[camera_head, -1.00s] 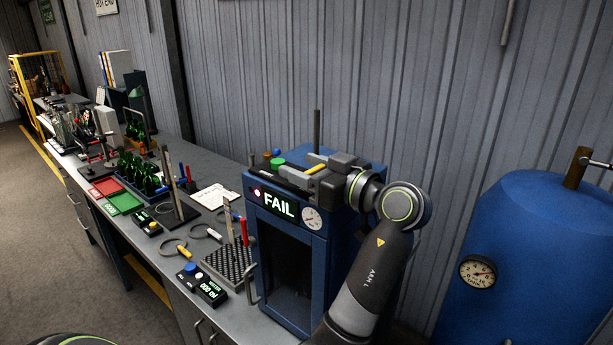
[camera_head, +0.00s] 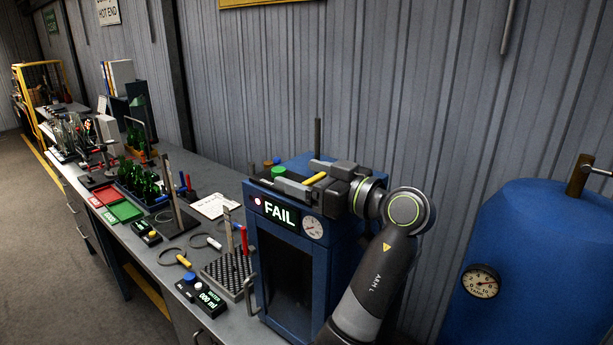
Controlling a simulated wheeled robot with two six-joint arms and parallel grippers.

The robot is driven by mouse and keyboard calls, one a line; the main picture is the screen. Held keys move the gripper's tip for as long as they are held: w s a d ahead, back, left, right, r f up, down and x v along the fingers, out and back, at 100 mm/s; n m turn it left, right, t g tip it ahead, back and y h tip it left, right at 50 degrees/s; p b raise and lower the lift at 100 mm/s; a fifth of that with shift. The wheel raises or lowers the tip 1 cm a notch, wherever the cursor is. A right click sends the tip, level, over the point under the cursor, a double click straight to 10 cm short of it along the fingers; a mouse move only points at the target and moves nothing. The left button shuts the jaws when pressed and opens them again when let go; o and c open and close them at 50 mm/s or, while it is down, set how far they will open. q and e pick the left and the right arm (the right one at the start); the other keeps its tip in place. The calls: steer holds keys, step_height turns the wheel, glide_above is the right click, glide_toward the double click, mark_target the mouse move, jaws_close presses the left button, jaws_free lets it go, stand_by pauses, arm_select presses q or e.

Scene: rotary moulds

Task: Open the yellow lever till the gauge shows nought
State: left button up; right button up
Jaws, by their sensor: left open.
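A blue cabinet (camera_head: 333,264) stands on the bench with a lit FAIL sign (camera_head: 281,213) and a red lamp on its front. A round white gauge (camera_head: 313,228) sits right of the sign; its needle is too small to read surely. The yellow lever (camera_head: 315,178) shows as a short bar on the cabinet top. My left gripper (camera_head: 300,178) lies over the cabinet top, open, pointing left, with the lever between its fingers. I cannot tell whether either finger touches it. The gripper hides part of the top. My right gripper is out of view.
A green button (camera_head: 279,171) and a thin upright rod (camera_head: 317,138) are close to my gripper. A blue tank (camera_head: 535,260) with its own gauge (camera_head: 481,282) stands at the right. Left along the bench are a peg rack (camera_head: 225,272), red and green trays and green bottles.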

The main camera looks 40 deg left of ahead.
arm_select(q)
steer(key=shift+d, duration=0.1)
steer(key=shift+d+f+b, duration=0.1)
steer(key=shift+d+b, duration=0.2)
steer(key=shift+b, duration=0.05)
steer(key=s+d+b, duration=0.1)
steer(key=d+b, duration=0.9)
steer(key=d, duration=0.6)
steer(key=shift+d, duration=0.35)
